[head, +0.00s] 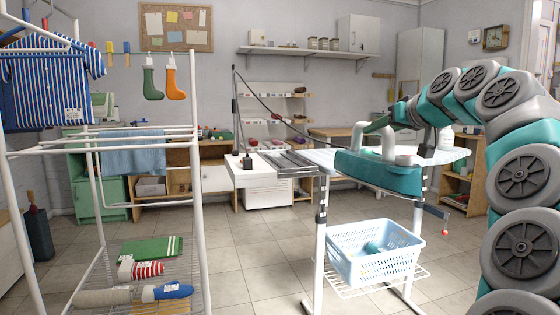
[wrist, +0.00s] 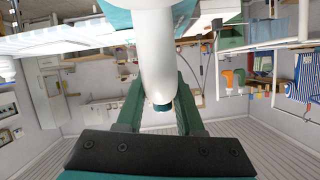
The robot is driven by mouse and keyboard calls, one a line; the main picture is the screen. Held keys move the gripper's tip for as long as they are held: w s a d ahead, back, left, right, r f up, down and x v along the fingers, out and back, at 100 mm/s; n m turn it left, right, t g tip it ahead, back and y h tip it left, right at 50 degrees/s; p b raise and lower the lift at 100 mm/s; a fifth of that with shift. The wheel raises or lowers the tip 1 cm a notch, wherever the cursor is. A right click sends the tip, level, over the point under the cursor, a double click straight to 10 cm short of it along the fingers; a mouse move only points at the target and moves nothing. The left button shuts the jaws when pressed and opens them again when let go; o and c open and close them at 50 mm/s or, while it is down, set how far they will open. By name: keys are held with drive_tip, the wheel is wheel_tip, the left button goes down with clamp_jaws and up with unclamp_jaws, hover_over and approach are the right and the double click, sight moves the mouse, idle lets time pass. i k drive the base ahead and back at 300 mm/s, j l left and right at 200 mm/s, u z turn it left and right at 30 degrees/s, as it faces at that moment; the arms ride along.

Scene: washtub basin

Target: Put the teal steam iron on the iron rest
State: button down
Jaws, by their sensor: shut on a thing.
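The teal steam iron (head: 378,174) has a teal body and a pale handle. In the head view it is roughly level, overlapping the near edge of the ironing board; I cannot tell its height above the board. My gripper (head: 398,122) is shut on the handle, coming in from the right. In the wrist view the white handle (wrist: 155,50) passes between the green fingers of my gripper (wrist: 160,108), with part of the teal body at the top. The iron rest (head: 287,161), a dark slatted metal rack, is at the board's left end, left of the iron, and looks empty.
The ironing board (head: 440,157) has a pale cover. A light blue basket (head: 375,262) is on the shelf below. A thin pole with a cord (head: 270,108) rises beside the iron rest. A white drying rack (head: 198,190) stands at left, with open tiled floor between.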

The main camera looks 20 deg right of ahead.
sight(282, 160)
drive_tip(key=i+j, duration=0.1)
drive_tip(key=i, duration=0.5)
drive_tip(key=i+j, duration=0.1)
drive_tip(key=i, duration=0.55)
